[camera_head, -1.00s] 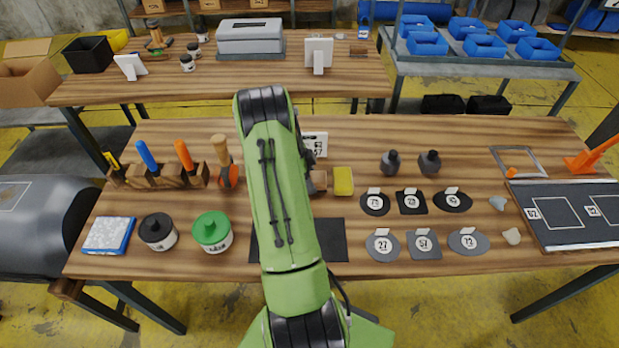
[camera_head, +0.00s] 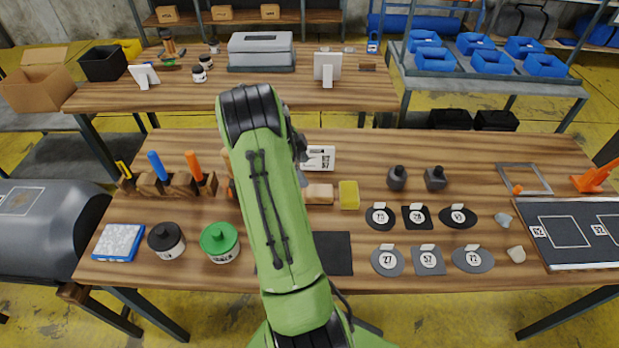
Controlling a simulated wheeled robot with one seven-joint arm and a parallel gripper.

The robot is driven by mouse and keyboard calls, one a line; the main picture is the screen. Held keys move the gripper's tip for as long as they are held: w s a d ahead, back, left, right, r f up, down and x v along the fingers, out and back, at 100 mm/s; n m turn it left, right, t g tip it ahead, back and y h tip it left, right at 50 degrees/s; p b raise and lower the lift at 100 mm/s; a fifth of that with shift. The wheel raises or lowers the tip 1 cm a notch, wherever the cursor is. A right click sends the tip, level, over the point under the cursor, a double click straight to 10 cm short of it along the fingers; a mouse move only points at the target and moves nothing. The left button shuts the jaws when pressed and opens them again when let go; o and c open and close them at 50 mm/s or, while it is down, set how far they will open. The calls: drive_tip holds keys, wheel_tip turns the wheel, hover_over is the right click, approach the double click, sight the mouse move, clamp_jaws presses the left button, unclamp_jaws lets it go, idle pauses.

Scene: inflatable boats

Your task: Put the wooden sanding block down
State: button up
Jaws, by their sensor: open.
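The wooden sanding block (camera_head: 319,194) lies on the front workbench (camera_head: 470,150), just left of a yellow block (camera_head: 348,195). Its left end is close to my arm in the picture. My gripper (camera_head: 303,178) shows only in part past the right edge of my green arm, up and left of the block. It is open, and a gap shows between it and the block. Most of the gripper is hidden behind the arm.
A white number card (camera_head: 318,158) stands behind the block. A black mat (camera_head: 333,253) lies in front. A tool rack (camera_head: 178,184), green-lidded jar (camera_head: 220,242) and black-lidded jar (camera_head: 166,240) are left. Dark weights (camera_head: 397,178) and several labelled patches (camera_head: 380,216) are right.

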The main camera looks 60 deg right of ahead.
drive_tip(key=w+a+r+n+t+h, duration=0.1)
drive_tip(key=w+a+r+n+t, duration=0.15)
drive_tip(key=a+r+n, duration=0.5)
drive_tip(key=w+a+r+n+t, duration=0.25)
drive_tip(key=a+r+n, duration=0.25)
drive_tip(key=a+r, duration=0.4)
drive_tip(key=s+a+n+t+y, duration=0.1)
drive_tip(key=s+a+n, duration=0.3)
drive_tip(key=a+n, duration=0.2)
drive_tip(key=s+a+r+n+t+y, duration=0.1)
drive_tip(key=s+a+n, duration=0.3)
drive_tip(key=a, duration=0.5)
drive_tip(key=s+a+r+n+t+y, duration=0.1)
drive_tip(key=s+a+n+t, duration=0.1)
drive_tip(key=s+a+n, duration=0.2)
drive_tip(key=a+n, duration=0.3)
drive_tip(key=n, duration=0.1)
drive_tip(key=shift+a+t, duration=0.3)
drive_tip(key=shift+a, duration=0.05)
drive_tip(key=shift+d, duration=0.1)
